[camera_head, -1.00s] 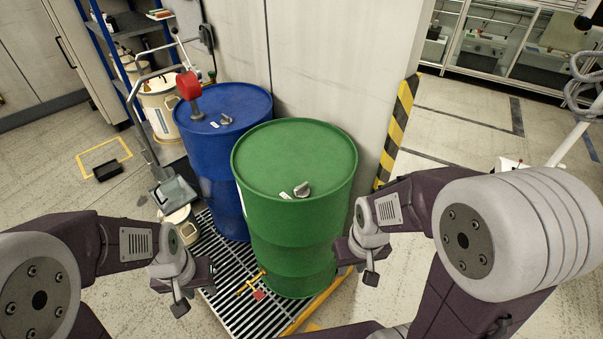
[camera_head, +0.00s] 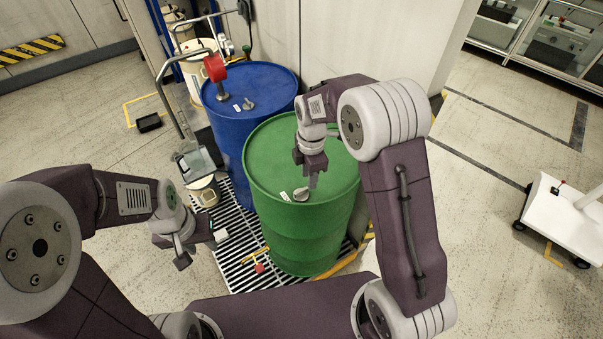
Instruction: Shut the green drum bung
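The green drum (camera_head: 297,222) stands upright in the middle of the head view. Its grey bung (camera_head: 301,194) is on the lid near the front rim, beside a small white label. My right gripper (camera_head: 311,178) points down over the lid, just behind and to the right of the bung. It appears apart from the bung, and I cannot tell its finger gap from this angle. My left gripper (camera_head: 203,250) is to the left of the green drum, below lid level in the picture, with its fingers apart and nothing between them.
A blue drum (camera_head: 232,125) with a red-topped fitting (camera_head: 215,67) and its own bung stands behind left. Both drums stand on a grated pallet (camera_head: 241,272). A hand truck (camera_head: 163,95) is at the left, a wall behind. A white cart (camera_head: 560,220) stands at far right.

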